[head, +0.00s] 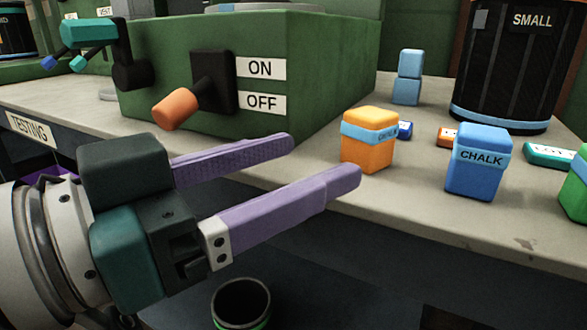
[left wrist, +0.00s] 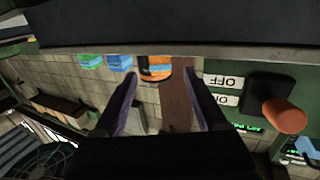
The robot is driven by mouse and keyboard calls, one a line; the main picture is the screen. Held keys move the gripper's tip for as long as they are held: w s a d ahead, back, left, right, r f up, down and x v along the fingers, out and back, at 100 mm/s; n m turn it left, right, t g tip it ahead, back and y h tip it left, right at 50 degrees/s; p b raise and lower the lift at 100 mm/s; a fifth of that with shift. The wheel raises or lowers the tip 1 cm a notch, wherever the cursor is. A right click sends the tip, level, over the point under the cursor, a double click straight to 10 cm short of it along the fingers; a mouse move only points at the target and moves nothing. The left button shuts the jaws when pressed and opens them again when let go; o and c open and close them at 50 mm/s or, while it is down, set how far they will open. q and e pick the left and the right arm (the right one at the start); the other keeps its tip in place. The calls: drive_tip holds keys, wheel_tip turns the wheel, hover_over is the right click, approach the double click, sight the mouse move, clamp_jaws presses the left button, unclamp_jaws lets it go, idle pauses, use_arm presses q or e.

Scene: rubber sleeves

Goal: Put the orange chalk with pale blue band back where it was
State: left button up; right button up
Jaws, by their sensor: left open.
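The orange chalk with a pale blue band (head: 369,155) stands upright on the grey worktop, near its front edge. It also shows in the left wrist view (left wrist: 155,72), between the fingers' lines and beyond the tips. My left gripper (head: 325,160) is open and empty, its two purple-sleeved fingers pointing right toward the orange chalk. In the left wrist view the fingertips (left wrist: 161,77) are wide apart, with the chalk nearer the left finger. I cannot tell whether a fingertip touches the chalk. My right gripper is not in view.
A blue block marked CHALK (head: 479,170) stands right of the orange one, with a green block (head: 577,187) at the right edge. A pale blue block (head: 407,77) and black bin marked SMALL (head: 505,75) are behind. A green box (head: 335,60) with an orange-tipped lever (head: 176,108) stands left.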

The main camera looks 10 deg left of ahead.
use_arm(q)
drive_tip(key=s+a+f+g+y, duration=0.35)
drive_tip(key=s+f+g, duration=0.25)
drive_tip(key=s+f, duration=0.4)
drive_tip(key=s+a+f+n+g+y, duration=0.4)
drive_tip(key=s+a+f+n+y, duration=0.2)
drive_tip(key=s+a+f+y, duration=0.1)
drive_tip(key=shift+a+f+y+b, duration=0.45)
drive_tip(key=shift+a+f, duration=0.4)
drive_tip(key=shift+a, duration=0.4)
